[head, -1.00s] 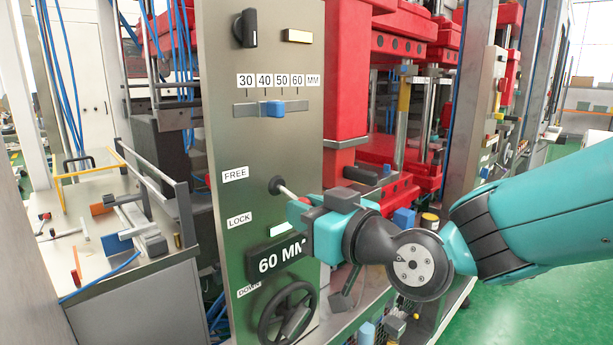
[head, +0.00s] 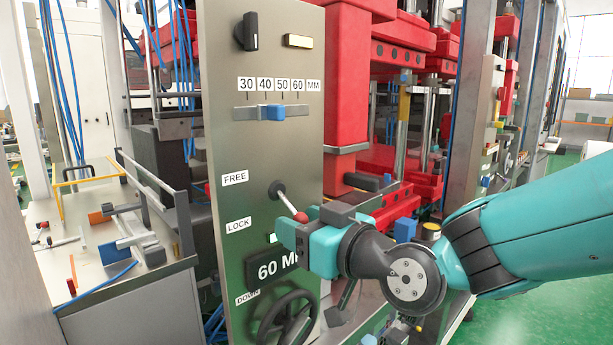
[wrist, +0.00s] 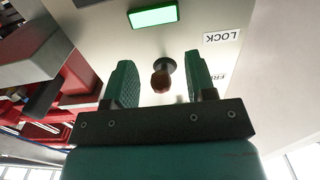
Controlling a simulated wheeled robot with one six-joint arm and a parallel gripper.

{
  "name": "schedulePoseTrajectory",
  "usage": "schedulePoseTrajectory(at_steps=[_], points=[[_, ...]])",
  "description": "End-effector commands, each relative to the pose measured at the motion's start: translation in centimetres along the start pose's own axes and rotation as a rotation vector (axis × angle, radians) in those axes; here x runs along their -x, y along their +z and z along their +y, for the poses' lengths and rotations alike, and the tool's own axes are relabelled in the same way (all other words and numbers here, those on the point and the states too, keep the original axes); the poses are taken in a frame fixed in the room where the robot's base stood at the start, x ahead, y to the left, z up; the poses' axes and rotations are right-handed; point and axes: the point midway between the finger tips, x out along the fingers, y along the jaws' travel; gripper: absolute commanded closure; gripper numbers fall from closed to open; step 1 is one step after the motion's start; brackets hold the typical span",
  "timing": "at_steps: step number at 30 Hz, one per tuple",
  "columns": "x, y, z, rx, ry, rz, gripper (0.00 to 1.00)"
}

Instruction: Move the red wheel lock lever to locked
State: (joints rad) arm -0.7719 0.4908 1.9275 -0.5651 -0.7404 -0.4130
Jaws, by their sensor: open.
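The wheel lock lever (head: 287,202) is a thin metal rod with a red knob (head: 300,217) on the upright grey panel (head: 225,120). It slants down and right from its dark pivot, and the knob is near the height of the LOCK label (head: 238,225), below the FREE label (head: 235,178). My gripper (head: 296,227) is open at the knob. In the wrist view, the knob (wrist: 161,82) shows between the two spread fingers of my gripper (wrist: 160,66), with gaps on both sides. Contact is not visible.
A "60 MM" display (head: 270,268) and a dark handwheel (head: 287,318) are below the lever. A blue slider (head: 274,113) and a black knob (head: 246,30) are above. Red press parts (head: 350,90) stand behind, right of the panel. A bench (head: 105,270) stands left.

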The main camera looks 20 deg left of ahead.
Motion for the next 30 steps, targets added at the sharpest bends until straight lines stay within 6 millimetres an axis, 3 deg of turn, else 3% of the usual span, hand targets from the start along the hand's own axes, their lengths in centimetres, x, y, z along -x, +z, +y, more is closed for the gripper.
schedulePoseTrajectory(at_steps=[19, 30], points=[[6.3, 0.2, 0.1, 0.0, 0.002, 0.002, 0.49], [7.0, 0.0, 0.0, 0.0, 0.0, 0.001, 0.49]])
